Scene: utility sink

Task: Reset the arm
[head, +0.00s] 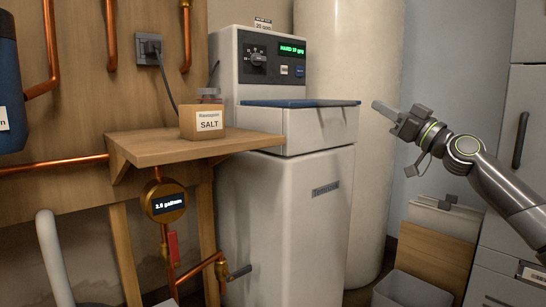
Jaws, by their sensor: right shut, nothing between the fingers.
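My right gripper (384,109) comes in from the right and points left, in the air in front of the pale blue wall. It is shut and holds nothing. My left gripper is not in the head view.
A wooden shelf (150,152) on the left carries a box labelled SALT (205,122). Copper pipes and a round gauge (163,201) are below it. A grey bin (410,290) stands on the floor, and a tall cabinet (515,110) is at the right.

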